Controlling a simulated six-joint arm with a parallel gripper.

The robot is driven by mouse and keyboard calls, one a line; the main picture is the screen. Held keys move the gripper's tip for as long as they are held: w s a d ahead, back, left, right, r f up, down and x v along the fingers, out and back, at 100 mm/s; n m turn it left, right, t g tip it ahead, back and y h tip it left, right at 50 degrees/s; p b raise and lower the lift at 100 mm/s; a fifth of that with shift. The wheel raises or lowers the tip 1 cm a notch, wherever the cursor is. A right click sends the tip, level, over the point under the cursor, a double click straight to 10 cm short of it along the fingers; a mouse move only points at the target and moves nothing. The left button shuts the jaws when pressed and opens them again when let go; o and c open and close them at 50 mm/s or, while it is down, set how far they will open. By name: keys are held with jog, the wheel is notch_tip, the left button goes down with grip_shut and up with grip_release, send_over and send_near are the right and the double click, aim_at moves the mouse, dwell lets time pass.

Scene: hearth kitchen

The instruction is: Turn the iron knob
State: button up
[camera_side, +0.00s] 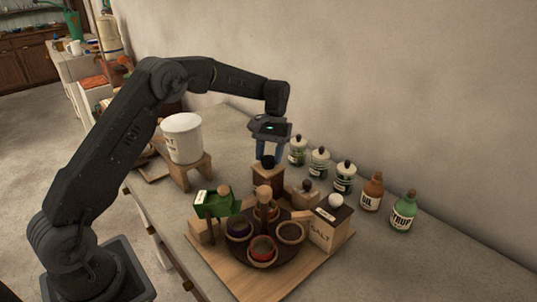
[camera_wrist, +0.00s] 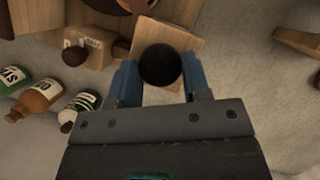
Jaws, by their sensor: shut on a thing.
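The iron knob is a round black ball (camera_side: 268,162) on top of a wooden block-like box (camera_side: 267,180) behind the round dark tray. In the wrist view the knob (camera_wrist: 160,66) sits between my two blue fingers, above the pale wooden top (camera_wrist: 181,38) of the box. My gripper (camera_side: 269,153) points straight down over the box and is shut on the knob, one finger on each side; it also shows in the wrist view (camera_wrist: 160,80). The exact contact points are partly hidden by the fingers.
The dark round tray (camera_side: 240,257) with small bowls stands in front. A salt box (camera_side: 323,232) is at its right and a green box (camera_side: 212,207) at its left. Several jars and bottles (camera_side: 371,192) line the wall. A white bucket (camera_side: 182,138) stands on a stool at the left.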

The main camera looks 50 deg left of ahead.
jog(key=shift+m+y, duration=0.6)
jog(key=shift+m, duration=1)
jog(key=o, duration=0.9)
jog(key=shift+d, duration=0.1)
jog(key=shift+v, duration=3.8)
jog(key=shift+w, duration=0.1)
